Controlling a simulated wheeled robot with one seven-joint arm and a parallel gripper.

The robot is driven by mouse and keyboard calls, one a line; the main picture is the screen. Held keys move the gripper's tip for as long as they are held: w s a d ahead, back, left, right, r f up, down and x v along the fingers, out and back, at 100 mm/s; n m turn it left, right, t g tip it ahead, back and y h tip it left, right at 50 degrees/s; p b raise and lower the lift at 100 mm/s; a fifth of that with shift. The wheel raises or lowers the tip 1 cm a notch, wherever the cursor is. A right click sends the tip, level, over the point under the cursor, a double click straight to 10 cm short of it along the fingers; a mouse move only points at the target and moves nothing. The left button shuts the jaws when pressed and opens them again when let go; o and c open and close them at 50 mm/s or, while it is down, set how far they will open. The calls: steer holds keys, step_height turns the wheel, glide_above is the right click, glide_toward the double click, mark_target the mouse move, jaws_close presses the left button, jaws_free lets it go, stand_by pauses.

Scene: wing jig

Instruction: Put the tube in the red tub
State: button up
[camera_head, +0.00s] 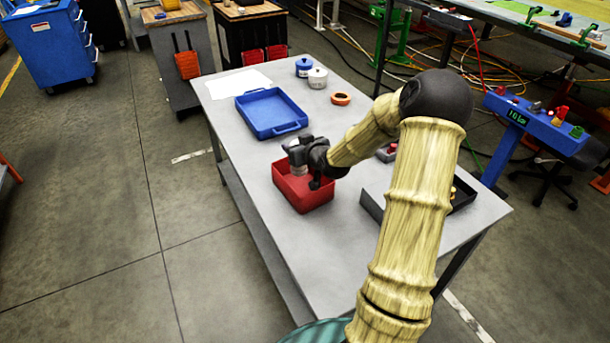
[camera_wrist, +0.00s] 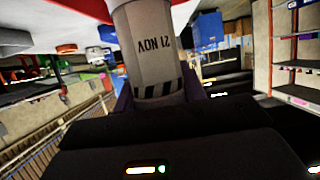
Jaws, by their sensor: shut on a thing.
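The red tub (camera_head: 309,203) stands on the grey table, near its left edge in the head view. My gripper (camera_head: 298,158) is over the tub's far part. It is shut on the tube, a grey cylinder with dark printed letters and a striped band, which fills the top middle of the wrist view (camera_wrist: 148,50). In the head view a short grey piece of the tube (camera_head: 299,170) shows below the gripper, over the tub's opening. I cannot tell whether its lower end touches the tub floor.
A blue tray (camera_head: 272,112) lies beyond the tub. Two lidded pots, blue (camera_head: 303,66) and white (camera_head: 317,78), and an orange ring (camera_head: 340,98) are at the far right. A black tray (camera_head: 372,207) is partly hidden behind my arm. The table front (camera_head: 320,260) is clear.

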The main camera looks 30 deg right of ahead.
steer(key=f, duration=0.4)
steer(key=shift+d+f, duration=0.1)
steer(key=shift+d, duration=0.4)
